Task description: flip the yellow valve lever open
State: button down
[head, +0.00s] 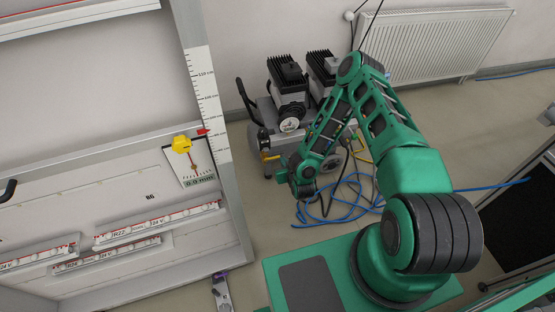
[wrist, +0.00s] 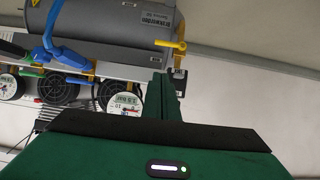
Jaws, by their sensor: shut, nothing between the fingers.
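The yellow valve lever (head: 269,156) is at the lower left front of the grey compressor (head: 262,127), small in the head view. In the wrist view the yellow lever (wrist: 172,45) shows just beyond the fingertips, beside the end of the grey tank (wrist: 105,25). My gripper (head: 281,177) is low in front of the compressor, just below and right of the lever. In the wrist view its green fingers (wrist: 163,88) are together and hold nothing. They overlap the lower valve area in the picture; I cannot tell whether they touch it.
Pressure gauges (wrist: 124,102) and a blue fitting (wrist: 48,50) sit left of my fingers. Blue hose (head: 345,212) lies coiled on the floor. A radiator (head: 437,43) is behind.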

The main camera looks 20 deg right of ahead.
send_over(272, 158)
jog(key=s+d, duration=0.2)
jog(key=s, duration=0.2)
notch_tip(272, 158, down, 4)
jog(key=f, duration=0.1)
jog(key=shift+w+f, duration=0.2)
jog(key=shift+f, duration=0.45)
jog(key=shift+w+f, duration=0.25)
jog(key=shift+f, duration=0.4)
jog(key=shift+w+f, duration=0.2)
jog(key=shift+f, duration=0.45)
jog(key=shift+a, duration=0.1)
